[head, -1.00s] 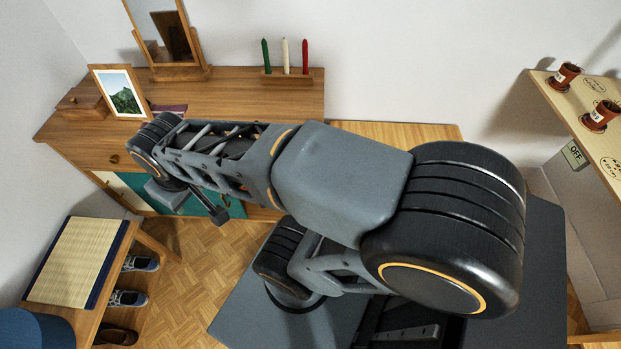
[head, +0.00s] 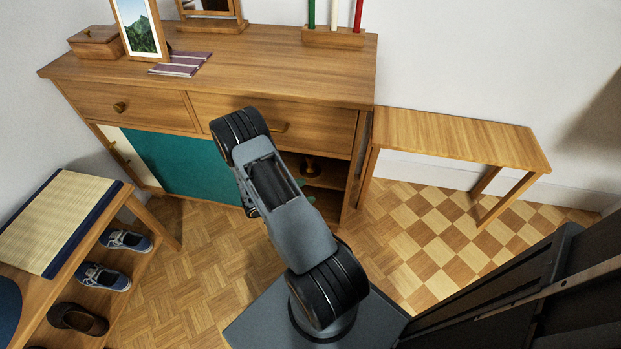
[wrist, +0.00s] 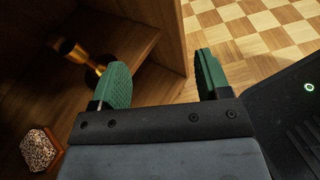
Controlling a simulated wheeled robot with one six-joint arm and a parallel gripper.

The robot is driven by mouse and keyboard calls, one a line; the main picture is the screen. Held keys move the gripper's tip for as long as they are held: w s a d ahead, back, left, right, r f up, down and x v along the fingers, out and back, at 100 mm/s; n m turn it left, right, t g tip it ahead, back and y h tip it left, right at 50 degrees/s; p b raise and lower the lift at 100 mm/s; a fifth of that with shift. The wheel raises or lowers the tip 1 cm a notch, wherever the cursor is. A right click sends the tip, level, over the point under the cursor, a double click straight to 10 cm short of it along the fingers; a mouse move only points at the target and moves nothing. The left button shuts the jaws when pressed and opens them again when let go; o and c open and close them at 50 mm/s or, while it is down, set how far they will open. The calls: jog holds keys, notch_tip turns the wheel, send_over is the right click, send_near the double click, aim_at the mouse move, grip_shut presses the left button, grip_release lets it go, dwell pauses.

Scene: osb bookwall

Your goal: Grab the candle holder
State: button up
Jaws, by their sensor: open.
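A brass, goblet-shaped piece that looks like the candle holder (wrist: 72,50) stands in the open wooden compartment, at the upper left of the wrist view. A small dark brass shape in the cabinet opening in the head view (head: 311,167) appears to be the same piece. My gripper (wrist: 163,76) is open, with green-padded fingers apart and nothing held. Its left finger overlaps the holder's lower end in the picture; I cannot tell whether they touch. The cabinet's edge shows between the fingers. On the dresser top, a wooden block (head: 340,40) holds green, white and red candles.
A patterned small box (wrist: 40,150) stands low in the compartment. The dresser (head: 260,65) has a teal sliding door (head: 185,165) left of the opening. A wooden side table (head: 450,135) stands to the right. A shoe bench (head: 60,225) is at left. Parquet floor lies between.

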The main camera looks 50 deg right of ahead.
jog(key=w+d+f+n+t+h, duration=0.2)
jog(key=w+f+n+t+h, duration=0.1)
jog(key=w+f+n+t, duration=0.1)
jog(key=n+t+b, duration=0.1)
jog(key=n+t, duration=0.2)
jog(key=t, duration=0.1)
send_near(308, 160)
jog(key=shift+t+h, duration=0.3)
jog(key=d, duration=0.1)
jog(key=d+b, duration=0.1)
jog(key=d, duration=0.1)
jog(key=d+f, duration=0.1)
jog(key=d, duration=0.1)
jog(key=shift+w+f, duration=0.1)
jog(key=shift+w, duration=0.25)
jog(key=shift+w+d+b, duration=0.2)
jog(key=shift+d+b, duration=0.25)
jog(key=shift+d, duration=0.65)
jog(key=shift+w+d+b, duration=0.2)
jog(key=shift+d+b, duration=0.3)
jog(key=shift+d, duration=0.65)
jog(key=shift+w+d+b, duration=0.2)
jog(key=shift+d+b, duration=0.25)
jog(key=shift+d, duration=0.65)
grip_shut()
